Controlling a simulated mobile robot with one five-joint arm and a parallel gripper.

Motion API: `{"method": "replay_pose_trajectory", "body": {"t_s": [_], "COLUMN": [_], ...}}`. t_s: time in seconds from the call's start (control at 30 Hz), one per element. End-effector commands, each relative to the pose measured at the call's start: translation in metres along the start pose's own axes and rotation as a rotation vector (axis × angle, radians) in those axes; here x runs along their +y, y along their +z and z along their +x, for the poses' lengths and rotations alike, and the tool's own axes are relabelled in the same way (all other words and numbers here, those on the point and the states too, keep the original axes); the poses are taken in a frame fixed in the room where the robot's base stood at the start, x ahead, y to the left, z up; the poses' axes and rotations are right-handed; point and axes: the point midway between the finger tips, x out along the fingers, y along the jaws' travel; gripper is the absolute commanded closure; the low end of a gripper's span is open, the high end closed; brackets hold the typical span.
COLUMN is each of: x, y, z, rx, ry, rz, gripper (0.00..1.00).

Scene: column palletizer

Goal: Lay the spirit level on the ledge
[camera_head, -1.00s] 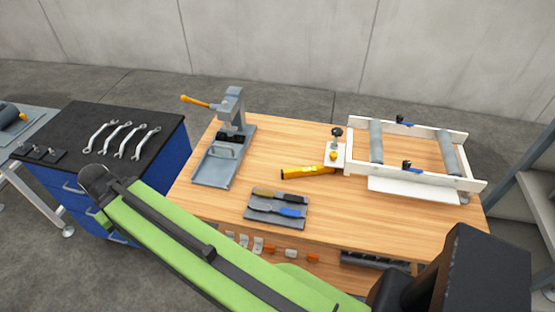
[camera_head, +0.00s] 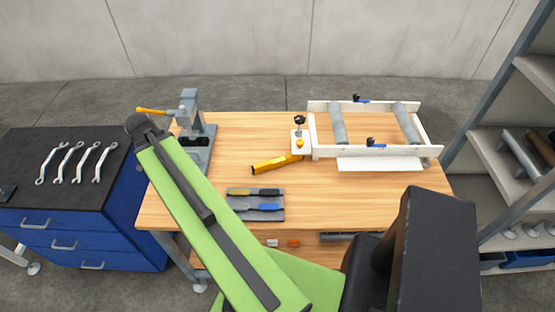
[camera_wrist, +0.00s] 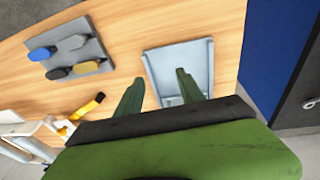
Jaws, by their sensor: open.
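The spirit level (camera_head: 277,163) is a yellow bar lying at an angle on the wooden bench, its right end close to a small white block with a black knob. It also shows at the lower left of the wrist view (camera_wrist: 86,108). The ledge (camera_head: 380,164) appears to be the flat white strip along the front of the white roller frame; its top is bare. My gripper (camera_wrist: 158,90) is open and empty, with its two green fingers apart over the grey press base. The head view shows my green arm reaching to the press but not the fingers.
The grey press (camera_head: 192,125) with an orange handle stands at the bench's left. A grey mat (camera_head: 256,213) holds brushes in front of the level. The roller frame (camera_head: 317,130) stands at right. A blue cabinet (camera_head: 90,225) with wrenches is left; shelving (camera_head: 500,150) is right.

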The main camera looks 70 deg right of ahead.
Motion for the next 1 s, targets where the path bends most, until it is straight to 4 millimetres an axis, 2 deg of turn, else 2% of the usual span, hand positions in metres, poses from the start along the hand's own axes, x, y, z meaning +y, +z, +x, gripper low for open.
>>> {"method": "replay_pose_trajectory", "body": {"t_s": [0.03, 0.07, 0.1, 0.2, 0.3, 0.33, 0.43, 0.67, 0.77, 1.0], "x": [0.048, 0.074, 0.109, 0.187, 0.243, 0.254, 0.278, 0.282, 0.284, 0.294], "y": [-0.035, -0.051, -0.069, -0.099, -0.114, -0.116, -0.120, -0.120, -0.119, -0.119], "z": [0.000, 0.002, 0.005, 0.010, 0.013, 0.013, 0.015, 0.023, 0.038, 0.091], "rx": [0.014, 0.024, 0.039, 0.077, 0.109, 0.117, 0.133, 0.137, 0.137, 0.136], "ry": [0.035, 0.055, 0.081, 0.138, 0.177, 0.185, 0.202, 0.205, 0.205, 0.206], "rz": [0.199, 0.316, 0.462, 0.773, 0.988, 1.032, 1.123, 1.144, 1.144, 1.142], "gripper": [0.55, 0.55, 0.55, 0.55, 0.55, 0.55, 0.55, 0.55, 0.55, 0.55]}}
